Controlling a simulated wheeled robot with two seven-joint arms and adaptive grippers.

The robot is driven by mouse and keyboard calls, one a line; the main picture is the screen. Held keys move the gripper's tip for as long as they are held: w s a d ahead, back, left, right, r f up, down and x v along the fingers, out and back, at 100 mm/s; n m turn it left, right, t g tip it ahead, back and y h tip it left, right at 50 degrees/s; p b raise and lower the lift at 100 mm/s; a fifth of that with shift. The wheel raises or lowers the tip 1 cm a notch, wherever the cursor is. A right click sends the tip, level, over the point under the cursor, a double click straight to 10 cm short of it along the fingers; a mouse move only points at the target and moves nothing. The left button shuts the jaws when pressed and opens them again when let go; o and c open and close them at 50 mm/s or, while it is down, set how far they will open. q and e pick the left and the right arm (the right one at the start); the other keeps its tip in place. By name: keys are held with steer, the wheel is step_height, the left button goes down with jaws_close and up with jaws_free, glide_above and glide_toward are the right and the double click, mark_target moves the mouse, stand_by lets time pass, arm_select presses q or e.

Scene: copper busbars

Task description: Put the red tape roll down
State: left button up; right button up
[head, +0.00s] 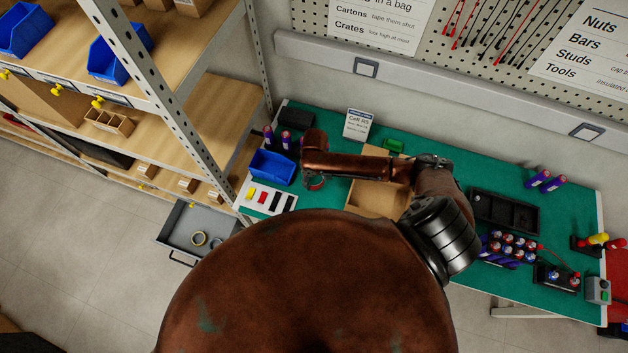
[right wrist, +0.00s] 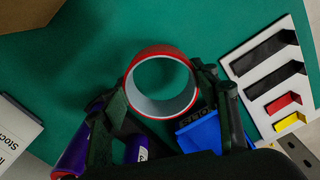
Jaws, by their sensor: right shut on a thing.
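The red tape roll (right wrist: 160,50), a ring with a red outside and a pale grey inside, is held between the two fingers of my right gripper (right wrist: 164,84). The fingers press on its outer sides. Green mat shows through and around it. I cannot tell whether its underside touches the mat. In the head view my right gripper (head: 314,178) is over the left part of the green workbench (head: 340,120), just right of the blue bin (head: 272,167). The roll is hard to make out there. My left gripper is not in view.
A white board (head: 250,208) with coloured pieces lies in front of the bin. Purple cylinders (head: 286,139) stand behind the bin. A cardboard box (head: 365,198) is to the right, with a sign (head: 357,125) behind. Bare mat lies between the box and board.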

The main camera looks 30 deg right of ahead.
steer(key=shift+a+f, duration=0.1)
steer(key=shift+f, duration=1.1)
steer(key=shift+s, duration=0.1)
steer(key=o, duration=1.2)
steer(key=shift+f, duration=0.15)
steer(key=shift+c, duration=0.2)
step_height(320, 180, up, 12)
steer(key=shift+r+p, duration=0.2)
steer(key=shift+p, duration=0.15)
